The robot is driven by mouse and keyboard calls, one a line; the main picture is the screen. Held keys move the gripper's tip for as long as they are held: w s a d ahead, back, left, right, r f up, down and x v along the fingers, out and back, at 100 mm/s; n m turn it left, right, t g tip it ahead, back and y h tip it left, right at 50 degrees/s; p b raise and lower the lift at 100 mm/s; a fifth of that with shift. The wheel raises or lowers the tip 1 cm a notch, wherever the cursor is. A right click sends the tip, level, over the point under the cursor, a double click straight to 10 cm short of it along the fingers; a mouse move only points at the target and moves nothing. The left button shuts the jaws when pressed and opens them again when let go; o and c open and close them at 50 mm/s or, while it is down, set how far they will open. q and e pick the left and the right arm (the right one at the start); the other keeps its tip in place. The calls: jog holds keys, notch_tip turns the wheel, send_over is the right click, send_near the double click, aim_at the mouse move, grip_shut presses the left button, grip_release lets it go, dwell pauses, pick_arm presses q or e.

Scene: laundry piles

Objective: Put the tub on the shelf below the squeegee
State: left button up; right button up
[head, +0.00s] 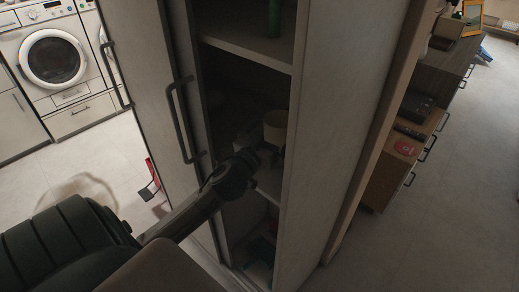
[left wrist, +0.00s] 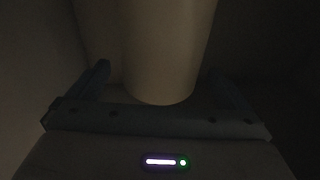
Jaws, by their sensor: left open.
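A cream tub (head: 275,127) stands upright inside the open cabinet, at the level of the middle shelf (head: 271,184). My left gripper (head: 268,150) reaches into the cabinet close to the tub. In the left wrist view the pale tub (left wrist: 165,50) is between the two open fingers of the left gripper (left wrist: 155,85). The view is dark, and I cannot tell whether the fingers touch it. I cannot make out a squeegee for certain. My right gripper is not in view.
An upper shelf (head: 245,45) carries a green object (head: 274,15). Dim items lie on the bottom shelf. The cabinet door with its dark handle (head: 181,120) stands left of the opening. A washing machine (head: 53,60) is at far left, and a wooden drawer unit (head: 390,180) at right.

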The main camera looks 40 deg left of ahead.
pick_arm(q)
jog(key=s+b, duration=0.1)
jog(key=s, duration=0.1)
jog(key=s+f, duration=0.1)
jog(key=s, duration=0.1)
jog(key=shift+s+d+f+b, duration=0.15)
jog(key=shift+s+b, duration=0.05)
jog(key=shift+b, duration=0.2)
jog(key=shift+s+d+b, duration=0.15)
jog(key=shift+s+b, duration=0.5)
jog(key=shift+s, duration=1.5)
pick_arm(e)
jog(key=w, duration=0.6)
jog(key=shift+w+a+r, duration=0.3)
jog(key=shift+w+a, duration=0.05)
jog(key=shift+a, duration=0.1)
